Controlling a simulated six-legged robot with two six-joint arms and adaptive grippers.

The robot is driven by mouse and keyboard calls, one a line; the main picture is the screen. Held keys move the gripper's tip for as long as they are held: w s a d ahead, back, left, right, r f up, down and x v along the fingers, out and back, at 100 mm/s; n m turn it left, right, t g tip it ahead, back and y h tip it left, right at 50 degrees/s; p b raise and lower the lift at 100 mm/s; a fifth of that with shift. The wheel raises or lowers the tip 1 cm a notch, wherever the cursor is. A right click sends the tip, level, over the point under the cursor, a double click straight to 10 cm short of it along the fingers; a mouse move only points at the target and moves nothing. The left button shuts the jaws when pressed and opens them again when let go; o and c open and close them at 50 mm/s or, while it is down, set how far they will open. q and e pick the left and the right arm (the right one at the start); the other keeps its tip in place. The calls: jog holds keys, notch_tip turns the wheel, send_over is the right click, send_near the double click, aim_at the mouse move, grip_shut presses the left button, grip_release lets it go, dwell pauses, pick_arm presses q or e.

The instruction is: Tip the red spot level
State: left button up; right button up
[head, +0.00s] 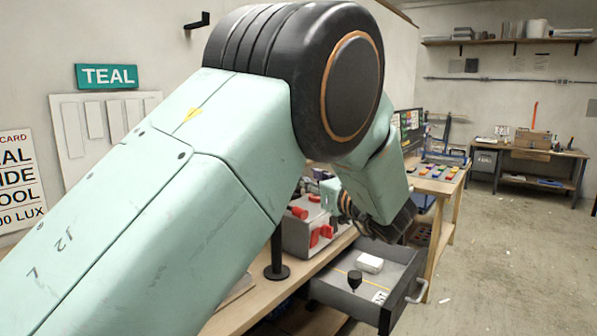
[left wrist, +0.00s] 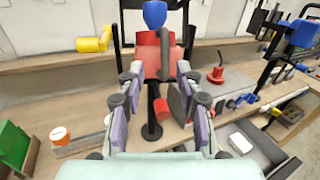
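The red spot (left wrist: 151,58) is a red block-like head with a dark curved part on its right side, above a black stand (left wrist: 151,131) with a round foot. In the left wrist view it is centred at the fingertips. My left gripper (left wrist: 158,78) is open, one finger on either side of the red head; I cannot tell whether they touch it. In the head view my left gripper (head: 336,195) shows small beyond my arm, which hides the red spot. A black pole with a round foot (head: 278,271) shows below the arm. My right gripper is not in view.
A grey box with red parts (head: 313,232) stands on the bench. An open grey drawer (head: 335,288) holds a white block (head: 369,262). In the left wrist view, a blue piece (left wrist: 155,14) is above the red spot and a yellow cylinder (left wrist: 92,44) lies left.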

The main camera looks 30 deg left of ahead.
pick_arm(q)
jog(key=p+x, duration=0.1)
jog(key=x, duration=0.6)
jog(key=shift+w+a+f, duration=0.1)
jog(key=shift+w+f, duration=0.05)
jog(key=shift+w+d, duration=0.3)
jog(key=shift+d, duration=0.15)
jog(key=shift+w+a, duration=0.1)
jog(key=shift+a, duration=0.1)
jog(key=shift+c, duration=0.5)
jog(key=shift+a, duration=0.3)
jog(key=c, duration=0.3)
jog(key=shift+s+d, duration=0.2)
jog(key=shift+s, duration=0.1)
jog(key=c, duration=0.3)
jog(key=shift+w, duration=0.2)
grip_shut()
jog(key=shift+s, duration=0.1)
